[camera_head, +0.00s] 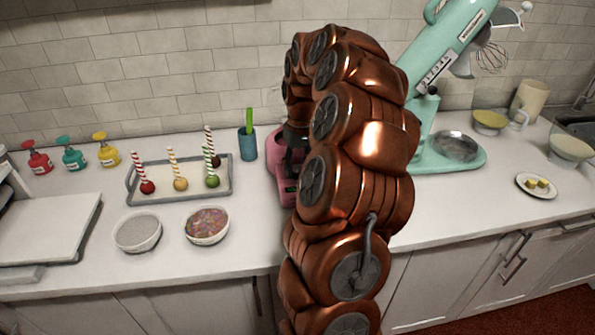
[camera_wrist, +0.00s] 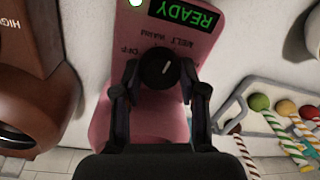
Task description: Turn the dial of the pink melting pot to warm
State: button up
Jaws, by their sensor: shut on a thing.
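The pink melting pot (camera_wrist: 112,118) shows upside down in the wrist view, with a dark round dial (camera_wrist: 158,62) on its front. The dial has a white pointer line; labels off, melt and warm stand around it. I cannot tell surely which label the pointer meets. A lit green display (camera_wrist: 184,12) reads READY. My gripper (camera_wrist: 165,74) is shut on the dial, one finger on each side. In the head view the pink pot (camera_head: 285,178) stands on the counter, mostly hidden behind my arm.
A brown appliance (camera_wrist: 40,105) marked HIGH stands close beside the pink pot. On the other side are a tray of cake pops (camera_head: 181,201) and a blue cup (camera_head: 247,145). A mint stand mixer (camera_head: 425,150) stands right of my arm.

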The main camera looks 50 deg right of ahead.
aim_at(298, 166)
jog(key=n+b, duration=0.1)
jog(key=n, duration=0.2)
jog(key=shift+w+n, duration=0.1)
jog(key=shift+n, duration=0.2)
jog(key=shift+n+b, duration=0.55)
jog(key=shift+n, duration=0.85)
jog(key=shift+a, duration=0.1)
jog(key=o, duration=1.1)
jog(key=shift+o, duration=0.2)
notch_tip(298, 166, up, 12)
jog(key=shift+d, duration=0.4)
